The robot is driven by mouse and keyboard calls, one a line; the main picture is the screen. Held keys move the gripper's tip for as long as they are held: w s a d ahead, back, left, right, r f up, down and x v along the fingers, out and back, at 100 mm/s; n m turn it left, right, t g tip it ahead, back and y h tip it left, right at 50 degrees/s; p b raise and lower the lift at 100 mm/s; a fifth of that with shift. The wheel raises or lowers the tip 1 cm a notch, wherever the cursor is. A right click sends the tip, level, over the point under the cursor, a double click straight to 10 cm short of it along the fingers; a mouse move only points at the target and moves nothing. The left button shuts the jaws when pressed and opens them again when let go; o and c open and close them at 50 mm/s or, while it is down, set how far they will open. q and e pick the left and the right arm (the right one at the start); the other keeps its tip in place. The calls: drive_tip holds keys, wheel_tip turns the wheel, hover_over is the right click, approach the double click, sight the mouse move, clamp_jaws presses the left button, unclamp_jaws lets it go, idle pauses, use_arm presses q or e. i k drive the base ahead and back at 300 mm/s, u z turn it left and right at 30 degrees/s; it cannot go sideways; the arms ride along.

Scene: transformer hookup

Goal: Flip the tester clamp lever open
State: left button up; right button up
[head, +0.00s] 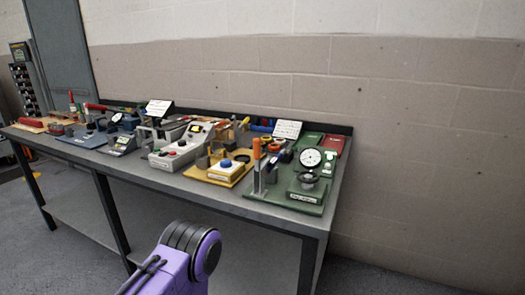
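A green fixture (305,193) stands at the right end of the workbench. It carries a round white dial gauge (311,158). I cannot tell for sure which of these bears the tester clamp lever, and the lever's exact state is too small to read. A purple link of my own arm rises at the bottom, well short of the bench. Neither gripper shows.
The long grey workbench (225,196) runs along a block wall and has a lower shelf. A yellow fixture (217,173) with a blue-topped white box sits between grey box and green fixture. A blue plate (77,139) and several tools crowd the left. Floor before the bench looks clear.

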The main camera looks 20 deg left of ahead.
sight(257, 155)
drive_tip(key=k, duration=1.35)
drive_tip(key=u, duration=0.65)
drive_tip(key=i, duration=1.35)
drive_tip(key=z, duration=0.65)
